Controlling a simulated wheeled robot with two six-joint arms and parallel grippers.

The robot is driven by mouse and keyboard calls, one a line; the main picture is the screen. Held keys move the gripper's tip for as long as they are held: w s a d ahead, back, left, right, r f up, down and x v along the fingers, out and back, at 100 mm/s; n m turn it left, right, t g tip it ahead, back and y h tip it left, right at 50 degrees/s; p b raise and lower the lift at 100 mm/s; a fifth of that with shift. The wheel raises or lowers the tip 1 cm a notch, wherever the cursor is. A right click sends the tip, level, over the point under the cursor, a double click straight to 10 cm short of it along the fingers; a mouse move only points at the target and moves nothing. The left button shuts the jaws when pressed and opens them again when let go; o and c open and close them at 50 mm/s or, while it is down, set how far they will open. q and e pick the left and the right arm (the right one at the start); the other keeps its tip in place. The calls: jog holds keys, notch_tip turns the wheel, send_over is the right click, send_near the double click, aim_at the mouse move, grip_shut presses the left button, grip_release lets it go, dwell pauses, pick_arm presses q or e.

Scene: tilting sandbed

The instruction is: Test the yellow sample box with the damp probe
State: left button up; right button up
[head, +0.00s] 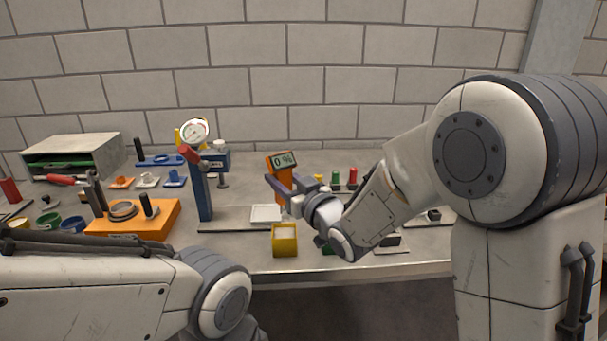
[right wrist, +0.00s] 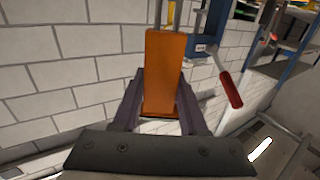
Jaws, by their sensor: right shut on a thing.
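The damp probe (head: 280,163) is orange with a dark display reading "0 %". My right gripper (head: 284,190) is shut on it and holds it upright above the bench, display at the top. In the right wrist view the probe's orange body (right wrist: 164,75) sits between the two fingers (right wrist: 160,105). Thin prongs stick out of its far end there. The yellow sample box (head: 285,241) stands near the bench's front edge, below the probe and apart from it, with a pale filling on top. The left gripper is out of view; only my left arm shows.
A blue press with a red handle (head: 190,154) and a dial gauge (head: 194,131) stands left of the probe. An orange base (head: 140,222) is at left. Small coloured pieces stand behind my right gripper.

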aim_at(284, 211)
jog(key=shift+a+f+b, duration=0.1)
jog(key=shift+f+b, duration=1.05)
jog(key=shift+f, duration=0.75)
jog(key=shift+f, duration=0.1)
jog(key=shift+f+b, duration=1.8)
jog(key=shift+b, duration=0.2)
jog(key=shift+f, duration=0.15)
dwell(0.8)
notch_tip(284, 211, up, 7)
jog(key=p, duration=0.4)
jog(key=shift+p, duration=0.35)
